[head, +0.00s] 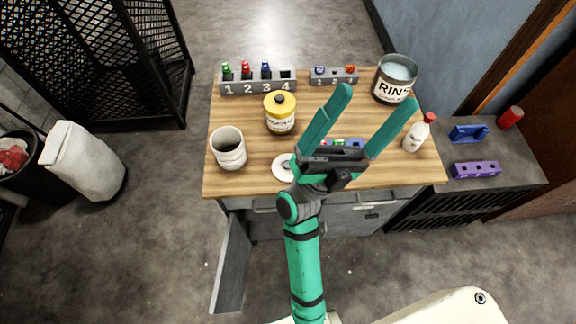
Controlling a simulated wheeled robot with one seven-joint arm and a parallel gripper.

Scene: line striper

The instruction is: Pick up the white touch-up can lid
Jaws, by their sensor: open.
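The white lid (283,168) is a round disc lying near the front edge of the wooden worktop (242,181). Its right side is partly hidden by my gripper. A white open can (228,150) with a dark inside and a label stands just left of the lid. My gripper (379,95) is open with two long green fingers spread wide, pointing away over the worktop.
A yellow-lidded jar (280,113) stands behind the lid. A numbered rack (257,83) with small bottles, a smaller rack (334,77) and a RINSE can (394,80) line the back. A white red-capped bottle (417,134) stands right. A cabinet door (231,266) hangs open below.

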